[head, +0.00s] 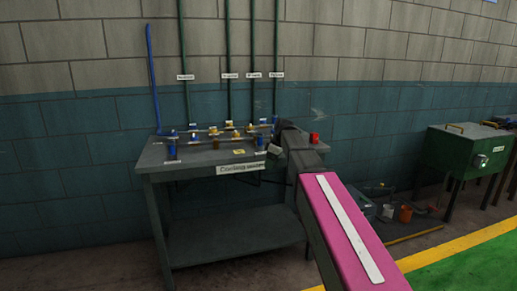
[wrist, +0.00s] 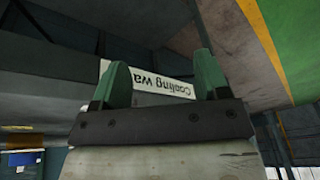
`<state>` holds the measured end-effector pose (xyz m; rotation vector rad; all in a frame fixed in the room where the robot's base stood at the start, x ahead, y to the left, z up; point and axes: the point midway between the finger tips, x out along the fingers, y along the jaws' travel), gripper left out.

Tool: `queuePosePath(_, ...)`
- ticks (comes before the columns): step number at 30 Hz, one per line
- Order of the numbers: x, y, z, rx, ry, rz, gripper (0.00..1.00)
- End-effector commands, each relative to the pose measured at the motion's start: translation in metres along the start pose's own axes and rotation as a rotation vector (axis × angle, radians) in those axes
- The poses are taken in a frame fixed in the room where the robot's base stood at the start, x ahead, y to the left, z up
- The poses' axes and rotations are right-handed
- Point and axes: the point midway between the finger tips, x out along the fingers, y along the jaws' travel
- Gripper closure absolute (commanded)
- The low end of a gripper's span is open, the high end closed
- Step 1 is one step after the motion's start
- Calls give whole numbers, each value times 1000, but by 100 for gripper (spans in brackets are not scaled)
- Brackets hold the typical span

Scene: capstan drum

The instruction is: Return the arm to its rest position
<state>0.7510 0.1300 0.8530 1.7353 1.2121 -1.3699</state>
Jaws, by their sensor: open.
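My gripper (wrist: 161,62) shows in the wrist view with its two green fingers spread apart and nothing between them. A white "Cooling water" sign (wrist: 165,84) appears upside down behind the fingers. In the head view my pink arm (head: 348,232) reaches from the lower right up to the right part of the grey workbench (head: 235,217). The arm's far end is by the bench's front edge, right of the same sign (head: 241,168). The fingers are hard to make out there, and I cannot tell whether they touch the bench.
Pipes and valves with blue and yellow parts (head: 213,131) line the bench top below vertical wall pipes. A green cabinet (head: 466,150) stands farther right. Buckets (head: 405,214) sit on the floor between.

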Motion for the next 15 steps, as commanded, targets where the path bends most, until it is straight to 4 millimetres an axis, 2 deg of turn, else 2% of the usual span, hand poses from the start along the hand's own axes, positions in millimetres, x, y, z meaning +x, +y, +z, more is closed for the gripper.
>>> queuePosePath(1,21,-13,24,69,-17,2,32)
queuePosePath(6,78,-38,86,307,-66,35,32)
queuePosePath(15,158,-98,192,708,-141,111,32)
